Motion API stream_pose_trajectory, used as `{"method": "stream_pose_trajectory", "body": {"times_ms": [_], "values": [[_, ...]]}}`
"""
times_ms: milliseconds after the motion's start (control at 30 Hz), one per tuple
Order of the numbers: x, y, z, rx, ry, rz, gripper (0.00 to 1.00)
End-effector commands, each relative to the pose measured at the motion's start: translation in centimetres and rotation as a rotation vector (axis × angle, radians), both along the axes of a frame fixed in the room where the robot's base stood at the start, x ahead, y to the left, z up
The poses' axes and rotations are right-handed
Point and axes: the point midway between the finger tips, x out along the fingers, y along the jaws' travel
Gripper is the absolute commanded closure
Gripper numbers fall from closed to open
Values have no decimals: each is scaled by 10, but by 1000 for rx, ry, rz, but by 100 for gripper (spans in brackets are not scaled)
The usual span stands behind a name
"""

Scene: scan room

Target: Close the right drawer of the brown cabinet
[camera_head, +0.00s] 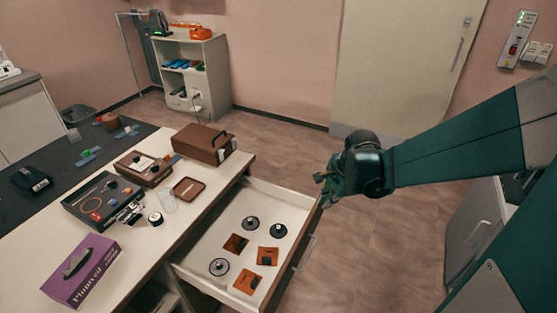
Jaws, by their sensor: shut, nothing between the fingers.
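A wide drawer (203,272) stands pulled out from the right side of a long cabinet (215,180) with a pale top and brown edge. Its front panel (281,281) faces right and has a pale bar handle (305,253). Inside lie several dark round discs and brown square pieces. My gripper (321,189) is shut and empty at the far right corner of the drawer, by the top of its front panel. I cannot tell whether it touches the panel. My forearm reaches in from the right.
Floor (365,262) to the right of the drawer is clear. A grey cabinet (472,230) stands at far right.

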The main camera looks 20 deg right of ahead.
Motion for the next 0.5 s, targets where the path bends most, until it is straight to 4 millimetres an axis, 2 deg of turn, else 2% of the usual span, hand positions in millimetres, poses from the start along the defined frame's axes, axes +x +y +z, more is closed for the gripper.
{"method": "stream_pose_trajectory", "body": {"times_ms": [500], "values": [[11, -53, -68, 164, 111, -417, 100]]}}
